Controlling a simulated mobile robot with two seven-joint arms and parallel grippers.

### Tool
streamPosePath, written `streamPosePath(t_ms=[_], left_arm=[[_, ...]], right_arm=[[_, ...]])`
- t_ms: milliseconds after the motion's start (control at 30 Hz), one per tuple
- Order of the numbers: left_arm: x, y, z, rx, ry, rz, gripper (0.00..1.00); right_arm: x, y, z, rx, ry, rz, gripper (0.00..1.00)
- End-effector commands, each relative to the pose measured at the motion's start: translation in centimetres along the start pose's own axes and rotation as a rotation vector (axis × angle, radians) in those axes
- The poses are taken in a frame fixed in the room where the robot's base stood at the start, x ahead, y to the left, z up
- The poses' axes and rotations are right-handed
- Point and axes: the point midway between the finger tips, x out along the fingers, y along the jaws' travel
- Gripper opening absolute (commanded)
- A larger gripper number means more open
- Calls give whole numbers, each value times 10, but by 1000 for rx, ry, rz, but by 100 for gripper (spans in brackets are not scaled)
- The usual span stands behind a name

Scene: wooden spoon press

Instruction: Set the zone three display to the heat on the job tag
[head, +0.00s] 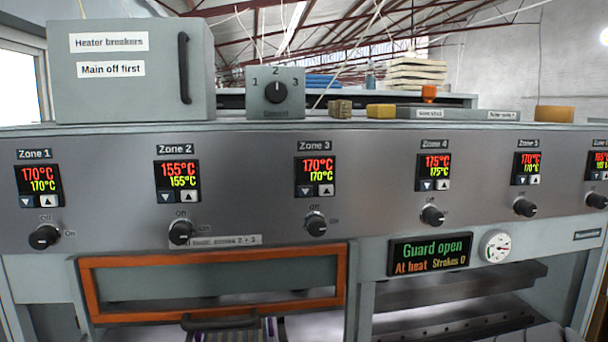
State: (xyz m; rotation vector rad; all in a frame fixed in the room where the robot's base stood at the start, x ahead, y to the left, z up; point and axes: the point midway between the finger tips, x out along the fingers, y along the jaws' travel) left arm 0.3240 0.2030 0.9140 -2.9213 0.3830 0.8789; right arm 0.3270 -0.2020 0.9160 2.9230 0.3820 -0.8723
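The zone three display (315,169) is on the grey front panel in the head view, under a "Zone 3" label. It reads 170°C in red above 170°C in yellow. Below the digits are a dark down button (306,191) and a light up button (326,190). The zone three knob (316,224), with Off and On marks, is under the display. I cannot make out a job tag that I can read. Neither of my grippers is in view.
Zone 2 (177,174) reads 155°C, zone 4 (434,166) 175°C. A selector (276,92) marked 1, 2, 3 stands on top, beside a heater breakers box (131,100). A sign (429,255) reads "Guard open, At heat, Strokes 0". An orange frame (340,290) is below.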

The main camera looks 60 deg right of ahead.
Motion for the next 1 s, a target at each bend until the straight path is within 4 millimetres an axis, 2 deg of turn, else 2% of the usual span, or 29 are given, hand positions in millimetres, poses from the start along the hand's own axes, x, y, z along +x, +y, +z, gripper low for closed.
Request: streamPosePath(t_ms=[233, 600, 800, 1000], left_arm=[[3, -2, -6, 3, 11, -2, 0], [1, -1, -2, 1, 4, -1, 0], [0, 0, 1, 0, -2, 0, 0], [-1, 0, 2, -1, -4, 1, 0]], right_arm=[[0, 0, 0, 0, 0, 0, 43], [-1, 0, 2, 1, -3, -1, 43], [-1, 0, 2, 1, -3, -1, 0], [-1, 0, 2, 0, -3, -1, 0]])
